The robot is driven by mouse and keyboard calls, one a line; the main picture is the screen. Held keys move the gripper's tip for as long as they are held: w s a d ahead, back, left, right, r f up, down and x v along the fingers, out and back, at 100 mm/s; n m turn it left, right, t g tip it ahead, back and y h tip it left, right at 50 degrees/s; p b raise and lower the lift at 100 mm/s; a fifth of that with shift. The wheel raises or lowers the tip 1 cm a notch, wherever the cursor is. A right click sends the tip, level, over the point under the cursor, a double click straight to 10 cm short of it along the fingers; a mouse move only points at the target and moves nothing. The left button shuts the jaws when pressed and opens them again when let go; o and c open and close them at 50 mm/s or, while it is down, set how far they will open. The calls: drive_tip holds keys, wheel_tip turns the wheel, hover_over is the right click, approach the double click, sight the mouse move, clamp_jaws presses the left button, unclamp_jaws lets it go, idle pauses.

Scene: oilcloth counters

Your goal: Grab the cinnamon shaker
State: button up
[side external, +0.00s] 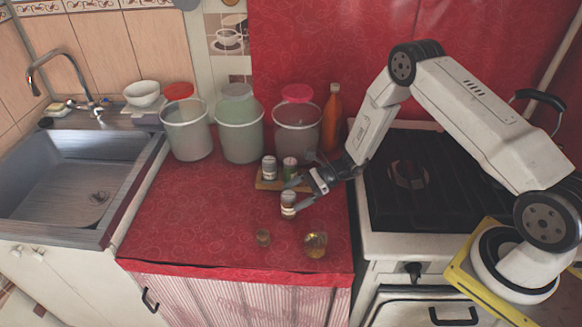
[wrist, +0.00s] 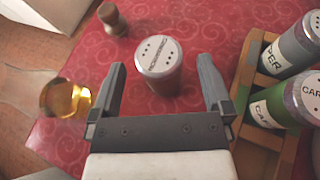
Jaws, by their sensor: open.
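The shaker (wrist: 160,68) in the middle of the wrist view has a pale holed lid with a dark lettered strip and a brownish body. Its lettering is too small to read surely, but it fits the cinnamon shaker. In the side view this shaker (side external: 288,203) stands upright on the red oilcloth, in front of the rack. My gripper (side external: 303,194) is open beside it. In the wrist view my gripper (wrist: 160,75) has one finger on each side of the shaker, with gaps on both sides. Nothing is held.
A wooden rack (wrist: 247,75) holds a pepper shaker (wrist: 295,45) and a green-labelled shaker (wrist: 275,107), close to the right finger. An amber glass (side external: 315,245) and small brown object (side external: 263,237) stand in front. Canisters (side external: 238,132) stand behind. Left cloth is clear.

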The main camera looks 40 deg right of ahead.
drive_tip(key=shift+x, duration=1.1)
drive_tip(key=c, duration=1.3)
drive_tip(key=shift+r, duration=0.2)
drive_tip(key=shift+c, duration=0.2)
drive_tip(key=shift+r, duration=0.45)
drive_tip(key=s+d+r, duration=0.1)
drive_tip(key=s+r, duration=1)
drive_tip(key=s, duration=0.3)
drive_tip(key=shift+d+r, duration=0.3)
drive_tip(key=shift+r, duration=0.05)
